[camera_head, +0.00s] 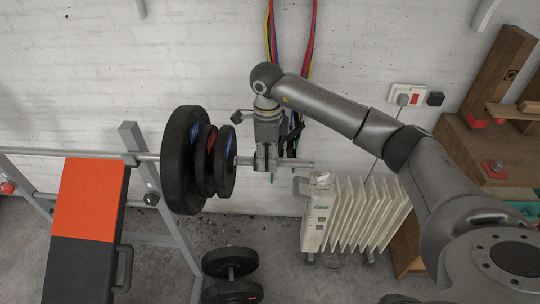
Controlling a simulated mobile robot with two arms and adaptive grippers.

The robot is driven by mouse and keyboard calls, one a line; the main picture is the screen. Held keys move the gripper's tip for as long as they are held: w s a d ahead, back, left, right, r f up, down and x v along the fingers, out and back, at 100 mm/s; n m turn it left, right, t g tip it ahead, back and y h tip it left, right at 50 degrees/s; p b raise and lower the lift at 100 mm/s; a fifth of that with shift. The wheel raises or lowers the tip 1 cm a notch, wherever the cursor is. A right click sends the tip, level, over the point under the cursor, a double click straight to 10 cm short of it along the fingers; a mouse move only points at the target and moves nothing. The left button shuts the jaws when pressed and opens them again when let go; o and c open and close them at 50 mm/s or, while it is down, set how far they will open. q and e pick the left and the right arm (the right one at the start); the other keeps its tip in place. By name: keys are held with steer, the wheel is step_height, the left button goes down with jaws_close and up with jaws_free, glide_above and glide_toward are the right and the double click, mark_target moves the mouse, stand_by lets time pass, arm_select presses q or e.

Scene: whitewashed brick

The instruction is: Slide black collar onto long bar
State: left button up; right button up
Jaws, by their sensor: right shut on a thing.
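The long bar (302,163) lies level across the rack, its bare metal end sticking out to the right. My right gripper (266,160) comes down from above at this end, to the right of the weight plates. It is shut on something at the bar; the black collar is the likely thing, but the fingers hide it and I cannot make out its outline. I cannot tell how far the collar is around the bar. A short stretch of bar shows between the gripper and the outermost plate. My left gripper is not in view.
Several black plates (180,170) sit on the bar. A bench with an orange pad (90,198) stands left, beside a grey rack post (165,215). A dumbbell (230,262) lies below. A cream radiator (355,215) and wooden bench (465,150) are right. Bands (270,35) hang behind.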

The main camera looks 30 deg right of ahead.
mark_target(249, 158)
steer(key=shift+a, duration=0.1)
stand_by(0.3)
steer(key=shift+w+a+b, duration=0.15)
steer(key=shift+w+a, duration=0.3)
steer(key=shift+a, duration=0.25)
steer(key=shift+w+a+b, duration=0.2)
steer(key=shift+w+a, duration=0.3)
steer(key=shift+a, duration=0.25)
steer(key=shift+w+a+b, duration=0.15)
steer(key=shift+w+a, duration=0.3)
steer(key=shift+a, duration=0.25)
steer(key=o, duration=1.2)
steer(key=shift+s, duration=0.1)
steer(key=shift+r, duration=0.15)
step_height(249, 158, up, 12)
steer(key=shift+f, duration=0.1)
steer(key=shift+f, duration=0.1)
